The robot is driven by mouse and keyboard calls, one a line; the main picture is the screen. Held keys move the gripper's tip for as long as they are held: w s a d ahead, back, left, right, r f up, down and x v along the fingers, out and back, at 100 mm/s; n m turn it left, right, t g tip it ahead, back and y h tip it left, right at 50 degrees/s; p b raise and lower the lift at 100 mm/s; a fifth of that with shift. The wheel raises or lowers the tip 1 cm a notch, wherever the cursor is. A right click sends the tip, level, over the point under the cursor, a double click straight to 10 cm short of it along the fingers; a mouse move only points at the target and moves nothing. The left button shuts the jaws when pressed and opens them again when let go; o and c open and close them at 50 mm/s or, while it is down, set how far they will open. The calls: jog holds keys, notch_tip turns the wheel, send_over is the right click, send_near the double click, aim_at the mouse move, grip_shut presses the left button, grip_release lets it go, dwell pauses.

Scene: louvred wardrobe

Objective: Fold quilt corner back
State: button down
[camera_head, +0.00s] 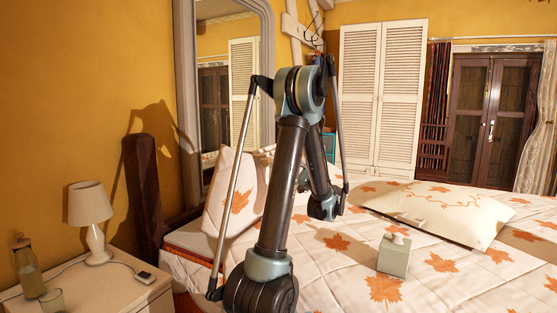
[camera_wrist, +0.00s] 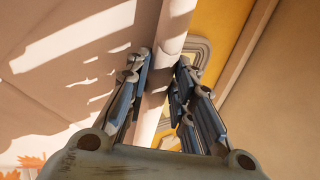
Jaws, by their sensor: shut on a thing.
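The quilt (camera_head: 440,285) is white with orange maple leaves and covers the bed. Near the head of the bed on the left, a leaf-patterned part of cloth (camera_head: 228,195) stands up steeply; whether it is the raised quilt corner or a pillow, I cannot tell. In the wrist view my gripper (camera_wrist: 163,57) has its two fingers on either side of a pale cloth edge (camera_wrist: 175,22), shut on it. Pale quilt cloth (camera_wrist: 50,90) fills the left of that view, with leaves at the bottom left. In the head view my arm hides the fingers.
A nightstand (camera_head: 110,292) with a lamp (camera_head: 92,215), bottle (camera_head: 27,268) and glass (camera_head: 52,300) stands at left. A mirror (camera_head: 228,70) and louvred wardrobe (camera_head: 382,95) stand behind.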

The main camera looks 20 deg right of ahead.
jog(key=shift+s+d+f, duration=0.1)
jog(key=shift+f, duration=0.1)
dwell(0.3)
jog(key=c, duration=1.4)
grip_release()
jog(key=shift+o, duration=0.2)
jog(key=shift+d, duration=0.1)
jog(key=v, duration=1.2)
